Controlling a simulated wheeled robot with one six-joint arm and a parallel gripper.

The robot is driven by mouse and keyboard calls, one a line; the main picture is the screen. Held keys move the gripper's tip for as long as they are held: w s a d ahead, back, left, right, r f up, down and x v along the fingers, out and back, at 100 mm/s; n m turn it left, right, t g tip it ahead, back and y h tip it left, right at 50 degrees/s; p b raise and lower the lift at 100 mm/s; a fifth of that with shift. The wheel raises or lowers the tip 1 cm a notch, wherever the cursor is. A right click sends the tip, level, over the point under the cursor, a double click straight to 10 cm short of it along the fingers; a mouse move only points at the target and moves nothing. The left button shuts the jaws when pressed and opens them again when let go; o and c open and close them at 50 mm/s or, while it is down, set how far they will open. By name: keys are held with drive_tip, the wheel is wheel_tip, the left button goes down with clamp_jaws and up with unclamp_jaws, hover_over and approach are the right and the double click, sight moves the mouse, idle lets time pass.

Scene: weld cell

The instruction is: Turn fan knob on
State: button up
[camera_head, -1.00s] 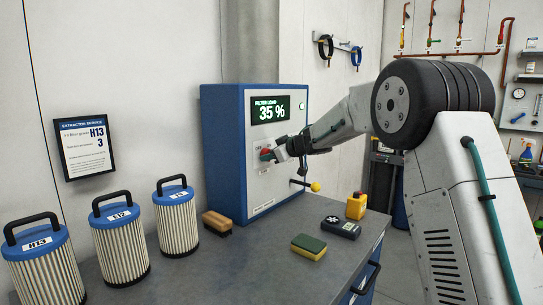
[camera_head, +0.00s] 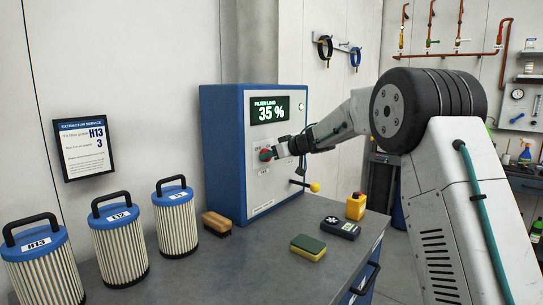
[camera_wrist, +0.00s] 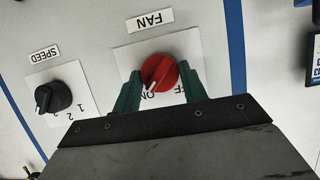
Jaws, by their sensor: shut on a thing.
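The red fan knob (camera_wrist: 160,70) sits on a white plate under the FAN label in the wrist view, which shows the panel upside down. Its white pointer line slants toward the ON lettering, with part of the OFF lettering at the right. My gripper (camera_head: 270,154) is shut on the knob, with a green finger on each side of it. In the head view the knob (camera_head: 264,155) shows as a small red patch on the front of the blue-sided extractor cabinet (camera_head: 224,155). My gripper partly covers the plate's lettering.
A black SPEED knob (camera_wrist: 54,97) is beside the fan knob. A yellow-tipped lever (camera_head: 314,187) sticks out below. The display (camera_head: 269,109) reads 35 %. Several filters, a brush (camera_head: 216,223), a sponge (camera_head: 308,247), a dark meter (camera_head: 340,228) and a yellow box (camera_head: 356,206) stand on the bench.

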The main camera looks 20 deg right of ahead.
drive_tip(key=o, duration=1)
drive_tip(key=shift+r, duration=0.1)
drive_tip(key=v, duration=0.7)
drive_tip(key=shift+s+d+r, duration=0.1)
drive_tip(key=shift+s+d, duration=0.1)
drive_tip(key=shift+d, duration=0.1)
